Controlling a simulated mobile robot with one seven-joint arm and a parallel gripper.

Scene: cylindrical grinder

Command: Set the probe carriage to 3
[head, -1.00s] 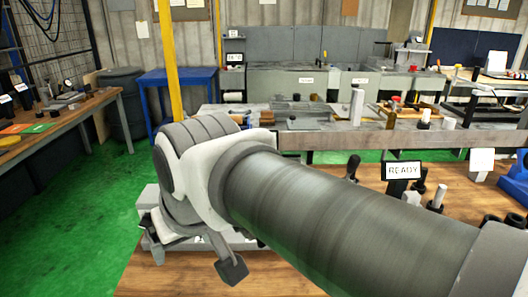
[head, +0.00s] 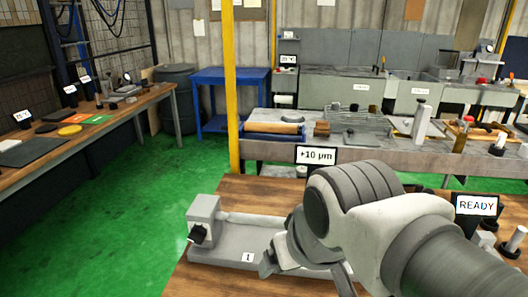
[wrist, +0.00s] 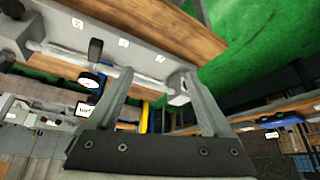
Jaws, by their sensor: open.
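The grey probe fixture (head: 225,256) lies on the wooden bench, with an end block at its left and a label reading 1. My arm hides its right part in the head view. In the wrist view, the fixture (wrist: 48,8) shows a light rod, three small labels and a black upright piece (wrist: 96,50), which looks like the probe carriage. A round dial (wrist: 88,81) is beside it. The carriage is left of my gripper and apart from it; its exact setting cannot be told. My gripper (wrist: 158,76) is open, with nothing held between its fingers.
A "+10 µm" sign (head: 315,155) stands behind the fixture, and a READY sign (head: 475,204) stands to the right. A yellow post (head: 232,90) rises behind the bench. The green floor at left is clear. A side bench (head: 100,122) holds several small items.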

